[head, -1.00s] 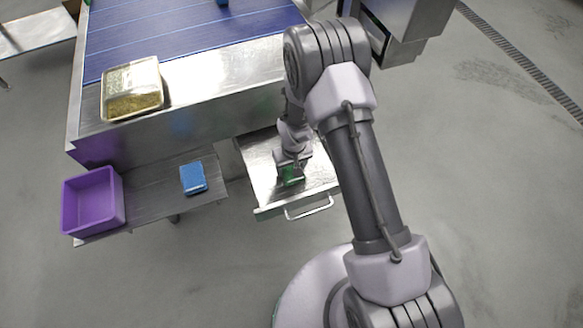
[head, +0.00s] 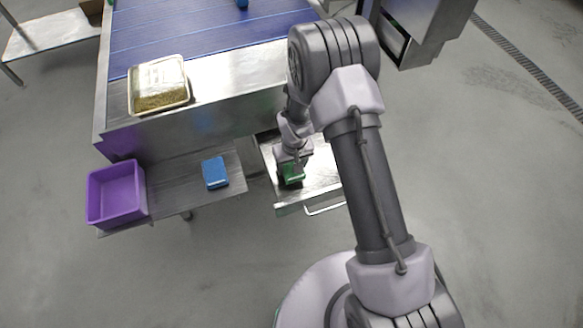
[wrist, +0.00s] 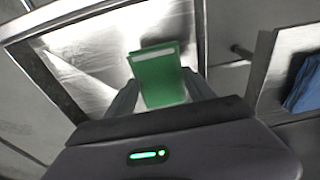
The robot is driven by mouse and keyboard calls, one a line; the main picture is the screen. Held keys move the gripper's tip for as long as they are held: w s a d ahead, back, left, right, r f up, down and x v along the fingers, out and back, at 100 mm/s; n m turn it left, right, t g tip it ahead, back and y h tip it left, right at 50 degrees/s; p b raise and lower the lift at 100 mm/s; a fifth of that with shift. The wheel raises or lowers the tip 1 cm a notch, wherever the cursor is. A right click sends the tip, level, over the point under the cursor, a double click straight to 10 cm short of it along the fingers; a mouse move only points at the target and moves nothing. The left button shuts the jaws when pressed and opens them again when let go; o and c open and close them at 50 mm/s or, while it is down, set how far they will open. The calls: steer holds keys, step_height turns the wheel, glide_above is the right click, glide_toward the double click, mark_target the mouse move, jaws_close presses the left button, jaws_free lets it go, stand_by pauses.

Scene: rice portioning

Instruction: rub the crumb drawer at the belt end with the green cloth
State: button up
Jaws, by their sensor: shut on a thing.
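My gripper (head: 292,168) is shut on the green cloth (head: 293,175), a small folded pad with a pale stripe along one edge in the wrist view (wrist: 158,76). The crumb drawer (head: 322,187) is a shiny metal tray pulled out under the belt end, with a bar handle at its front. The cloth is over the drawer's left part, inside its rim as seen from above. The wrist view shows the drawer's bare metal floor (wrist: 90,50) beyond the cloth. I cannot tell whether the cloth touches the floor. My arm hides the drawer's right side.
Left of the drawer, a side shelf (head: 190,180) holds a blue pad (head: 215,172) and a purple bin (head: 116,194). A tray of grain (head: 160,84) stands on the metal belt end by the blue belt (head: 190,30). The floor in front is clear.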

steer(key=shift+r+p, duration=1.3)
steer(key=shift+r, duration=1.15)
